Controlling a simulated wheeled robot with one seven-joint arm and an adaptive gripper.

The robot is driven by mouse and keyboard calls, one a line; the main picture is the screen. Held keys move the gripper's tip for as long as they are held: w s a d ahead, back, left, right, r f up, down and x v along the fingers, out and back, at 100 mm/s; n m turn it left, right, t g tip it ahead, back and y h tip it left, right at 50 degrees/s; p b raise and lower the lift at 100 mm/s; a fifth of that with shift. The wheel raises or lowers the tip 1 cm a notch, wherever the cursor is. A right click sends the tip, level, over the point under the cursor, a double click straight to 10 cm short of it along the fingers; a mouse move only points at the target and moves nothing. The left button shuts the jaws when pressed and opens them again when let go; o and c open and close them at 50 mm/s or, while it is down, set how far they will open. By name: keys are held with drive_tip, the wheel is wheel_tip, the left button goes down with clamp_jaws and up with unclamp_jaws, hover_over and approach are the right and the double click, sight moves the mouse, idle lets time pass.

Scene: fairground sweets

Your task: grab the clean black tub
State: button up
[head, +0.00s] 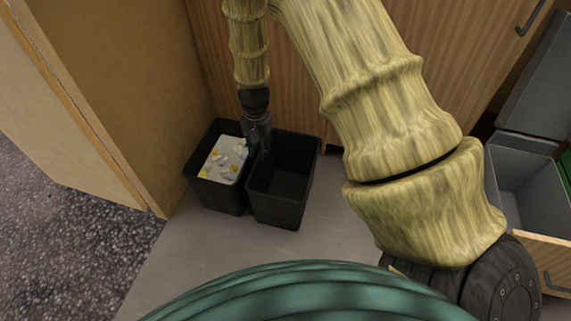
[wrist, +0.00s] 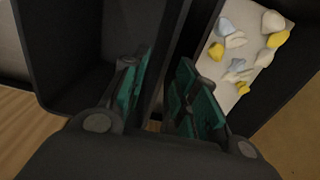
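The clean black tub (head: 283,205) stands on the grey floor, upright and empty as far as I can see into it. It also shows in the wrist view (wrist: 50,85), at the left. My gripper (head: 259,146) points down at the rim where this tub meets its neighbour. In the wrist view my gripper (wrist: 165,68) is open, with its green-padded fingers apart. One finger is over the inside of the empty tub, the other on the far side of its wall. I cannot tell whether either pad touches the wall.
A second black tub (head: 218,199) stands close on the left, holding a pale surface (head: 219,171) with several yellow, white and bluish pieces. A wooden cabinet front (head: 290,100) rises behind. A grey lidded bin (head: 522,185) is at the right. The floor in front is clear.

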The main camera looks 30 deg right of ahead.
sight(260, 156)
drive_tip(key=shift+w+f+b, duration=0.2)
drive_tip(key=shift+f+b, duration=0.9)
drive_tip(key=shift+f, duration=0.35)
drive_tip(key=shift+w+f+b, duration=0.15)
drive_tip(key=shift+f+b, duration=0.95)
drive_tip(key=shift+f, duration=0.3)
clamp_jaws()
